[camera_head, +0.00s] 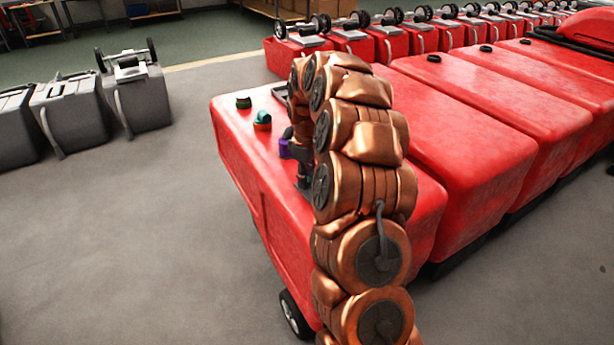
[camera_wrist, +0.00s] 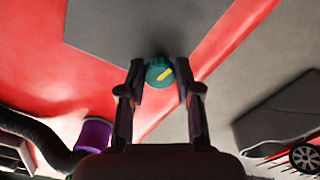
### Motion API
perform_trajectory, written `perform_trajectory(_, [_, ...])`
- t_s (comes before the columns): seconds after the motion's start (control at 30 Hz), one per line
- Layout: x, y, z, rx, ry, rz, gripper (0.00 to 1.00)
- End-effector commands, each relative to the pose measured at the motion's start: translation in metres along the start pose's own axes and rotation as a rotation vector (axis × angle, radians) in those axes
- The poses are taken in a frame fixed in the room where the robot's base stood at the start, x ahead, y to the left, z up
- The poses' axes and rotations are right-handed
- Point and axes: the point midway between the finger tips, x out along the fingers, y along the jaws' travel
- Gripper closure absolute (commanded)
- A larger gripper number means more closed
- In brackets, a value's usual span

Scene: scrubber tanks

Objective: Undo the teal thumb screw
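The teal thumb screw (camera_head: 262,116) sits on an orange base on top of the nearest red tank (camera_head: 245,165), near its left edge. In the wrist view the teal knob (camera_wrist: 158,71) has a yellow mark on its face and appears between my two fingertips, closer to the left one. My gripper (camera_wrist: 160,79) is open, with a gap visible on the knob's right side. I cannot tell whether the knob is between the fingers or beyond them. In the head view my gripper (camera_head: 303,178) is partly hidden by my copper arm and appears apart from the screw, to its right.
A purple cuff (camera_head: 284,148) stands near the screw; in the wrist view it joins a black hose (camera_wrist: 40,135). A dark green cap (camera_head: 243,102) lies behind the screw. More red tanks (camera_head: 455,140) stand right, grey tanks (camera_head: 70,115) left. The floor between is clear.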

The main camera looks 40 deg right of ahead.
Motion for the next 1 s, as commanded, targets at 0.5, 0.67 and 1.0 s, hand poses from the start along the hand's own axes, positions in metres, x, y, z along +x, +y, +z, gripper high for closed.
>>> perform_trajectory(0.5, [0.0, 0.0, 0.0, 0.001, 0.001, 0.0, 0.43])
perform_trajectory(0.67, [-0.011, 0.001, -0.001, 0.001, 0.003, 0.004, 0.43])
perform_trajectory(1.0, [-0.072, 0.002, -0.001, 0.002, 0.005, 0.006, 0.43])
